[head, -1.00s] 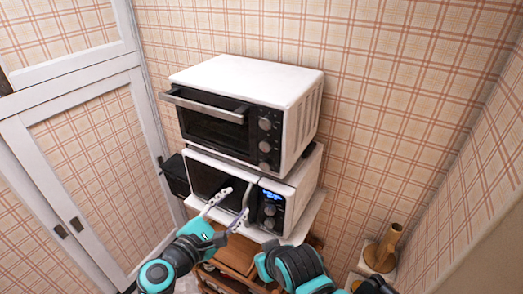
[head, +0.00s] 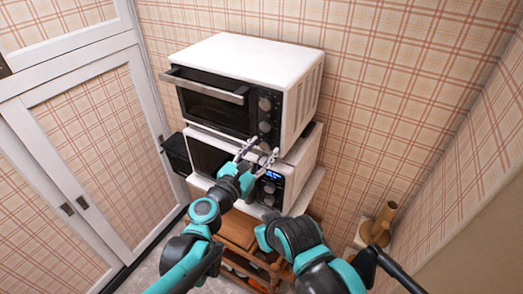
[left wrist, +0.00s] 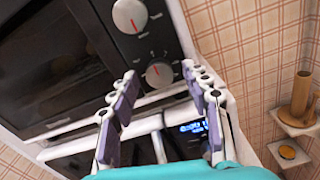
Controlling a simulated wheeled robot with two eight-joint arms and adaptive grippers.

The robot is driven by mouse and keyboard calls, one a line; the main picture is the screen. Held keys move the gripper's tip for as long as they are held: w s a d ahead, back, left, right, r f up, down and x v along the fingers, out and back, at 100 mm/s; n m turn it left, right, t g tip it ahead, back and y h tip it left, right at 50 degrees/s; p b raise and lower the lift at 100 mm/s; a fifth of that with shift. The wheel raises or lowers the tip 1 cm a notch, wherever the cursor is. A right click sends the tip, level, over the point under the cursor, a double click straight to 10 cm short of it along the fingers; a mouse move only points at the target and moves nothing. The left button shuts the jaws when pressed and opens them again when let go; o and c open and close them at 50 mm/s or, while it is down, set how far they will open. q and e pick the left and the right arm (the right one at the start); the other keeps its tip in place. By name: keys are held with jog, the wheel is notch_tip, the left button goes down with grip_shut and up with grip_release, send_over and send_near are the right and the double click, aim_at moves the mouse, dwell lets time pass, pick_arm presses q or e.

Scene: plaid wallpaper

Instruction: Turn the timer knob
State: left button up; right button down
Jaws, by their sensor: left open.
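The white toaster oven (head: 255,55) with a black front stands on top of a white microwave (head: 311,160). Its grey knobs run down the right of its front. The upper knob (head: 265,103) and middle knob (head: 264,127) show in the head view; the lowest is mostly hidden by my fingers. My left gripper (head: 262,148) is open in front of the lowest knob. In the left wrist view, this knob (left wrist: 158,75) with a red mark appears between the fingertips, and another knob (left wrist: 130,15) is above. I cannot tell whether the fingers touch it. My right gripper is out of view.
The oven's door handle (head: 203,85) juts out to the left of the knobs. The microwave's lit display (head: 272,175) is just below my left gripper. A wooden cart (head: 238,228) stands below. White plaid-panelled doors (head: 90,150) are at the left.

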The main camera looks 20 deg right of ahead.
pick_arm(q)
grip_shut()
jog(key=shift+m, duration=0.3)
jog(key=m+b, duration=0.1)
jog(key=m, duration=0.2)
jog(key=shift+m, duration=0.3)
jog(key=m+b, duration=0.1)
jog(key=m, duration=0.3)
jog(key=shift+m, duration=0.3)
jog(key=m, duration=0.4)
jog(key=shift+m, duration=0.3)
jog(key=shift+m+b, duration=0.4)
jog(key=shift+m, duration=1.7)
